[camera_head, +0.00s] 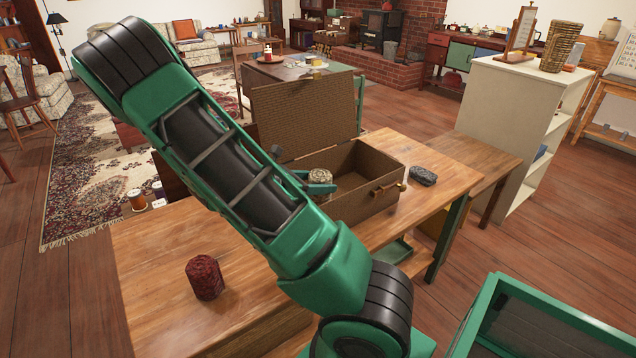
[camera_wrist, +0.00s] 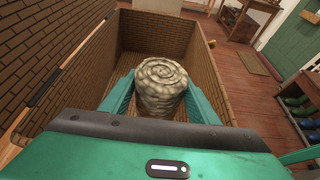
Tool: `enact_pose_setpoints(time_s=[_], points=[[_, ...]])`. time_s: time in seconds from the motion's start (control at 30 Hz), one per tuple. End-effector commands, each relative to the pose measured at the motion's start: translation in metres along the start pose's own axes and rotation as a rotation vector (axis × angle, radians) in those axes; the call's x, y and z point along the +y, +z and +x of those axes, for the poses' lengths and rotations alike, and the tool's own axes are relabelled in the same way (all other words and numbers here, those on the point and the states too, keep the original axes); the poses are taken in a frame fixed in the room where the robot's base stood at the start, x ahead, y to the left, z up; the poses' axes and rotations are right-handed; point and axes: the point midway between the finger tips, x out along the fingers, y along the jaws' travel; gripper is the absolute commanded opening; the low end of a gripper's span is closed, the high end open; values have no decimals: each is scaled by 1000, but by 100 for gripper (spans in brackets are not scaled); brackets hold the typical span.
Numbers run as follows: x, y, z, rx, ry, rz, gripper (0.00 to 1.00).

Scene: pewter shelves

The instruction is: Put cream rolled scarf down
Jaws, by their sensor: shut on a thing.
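The cream rolled scarf (camera_wrist: 162,88) is held upright between the two teal fingers of my gripper (camera_wrist: 160,100) in the wrist view. It is inside or just above the open wicker case (camera_wrist: 212,75); I cannot tell whether it touches the case floor. In the head view, the scarf (camera_head: 320,174) and part of my gripper (camera_head: 318,188) show over the case (camera_head: 372,201), partly hidden by my green arm. The case's lid (camera_head: 312,110) stands open behind. The visible case floor around the scarf looks empty.
The case stands on a wooden table (camera_head: 158,262). A dark red rolled scarf (camera_head: 206,277) stands at the table's front left. A dark grey rolled item (camera_head: 423,176) lies right of the case. A cream shelf unit (camera_head: 505,115) stands to the right.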

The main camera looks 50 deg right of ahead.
Motion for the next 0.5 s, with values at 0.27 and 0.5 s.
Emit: enact_pose_setpoints(time_s=[0.27, 0.5], points=[[0, -1, 0, 0, 0, 0, 30], [0, -7, 3, 0, 0, -1, 30]])
